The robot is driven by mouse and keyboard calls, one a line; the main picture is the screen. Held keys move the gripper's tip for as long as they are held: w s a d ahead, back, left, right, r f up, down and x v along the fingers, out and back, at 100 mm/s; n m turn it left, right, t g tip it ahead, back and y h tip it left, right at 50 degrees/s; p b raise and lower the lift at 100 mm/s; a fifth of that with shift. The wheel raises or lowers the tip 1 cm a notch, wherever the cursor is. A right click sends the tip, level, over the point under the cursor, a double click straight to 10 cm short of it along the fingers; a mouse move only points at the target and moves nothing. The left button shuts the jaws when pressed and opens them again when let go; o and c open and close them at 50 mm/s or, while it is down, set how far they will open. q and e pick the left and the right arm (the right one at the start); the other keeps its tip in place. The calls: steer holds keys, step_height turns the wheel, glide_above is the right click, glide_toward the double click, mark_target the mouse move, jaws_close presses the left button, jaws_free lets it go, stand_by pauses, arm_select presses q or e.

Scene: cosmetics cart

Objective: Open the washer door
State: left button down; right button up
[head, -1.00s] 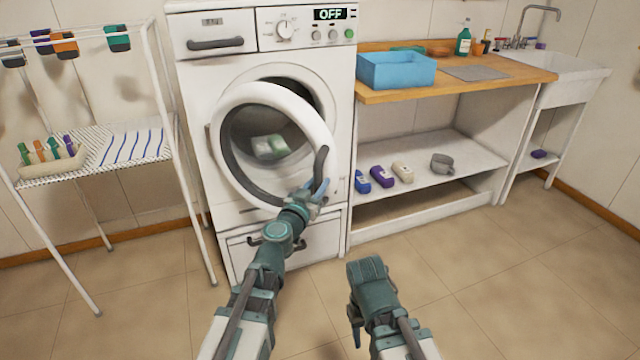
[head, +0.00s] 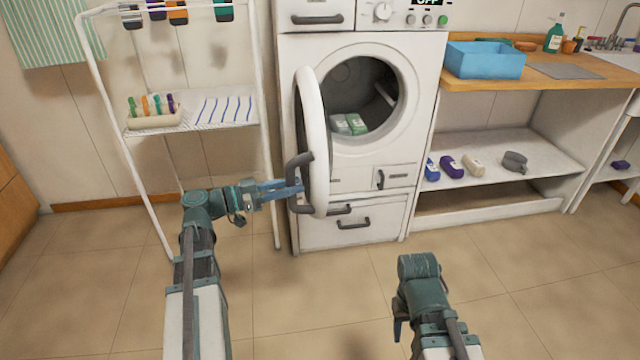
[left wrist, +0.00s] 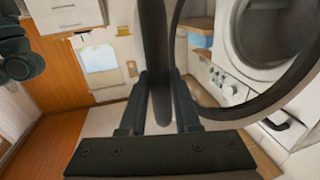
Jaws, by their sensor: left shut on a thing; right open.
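The washer (head: 350,120) stands at the middle back with its round door (head: 314,140) swung wide open to the left, seen nearly edge-on. The drum opening (head: 362,95) is exposed, with green and white packages (head: 349,124) inside. My left gripper (head: 292,188) is shut on the dark door handle (head: 299,180). In the left wrist view the handle (left wrist: 155,60) runs between the two fingers (left wrist: 160,95). My right gripper (head: 400,325) is low in front, away from the washer; its fingers are mostly hidden in the head view.
A white drying rack (head: 270,150) stands close to the left of the door, with clips hanging above and a basket (head: 153,118) on its shelf. A wooden counter (head: 500,82) with a blue bin (head: 485,61) is at right. The floor in front is clear.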

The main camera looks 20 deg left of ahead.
arm_select(q)
steer(key=a, duration=0.3)
steer(key=s+a, duration=0.1)
steer(key=a, duration=0.1)
steer(key=shift+a, duration=0.4)
steer(key=shift+r, duration=0.1)
steer(key=c, duration=0.6)
jaws_free()
steer(key=shift+d, duration=0.1)
steer(key=v, duration=1.4)
steer(key=shift+d, duration=0.1)
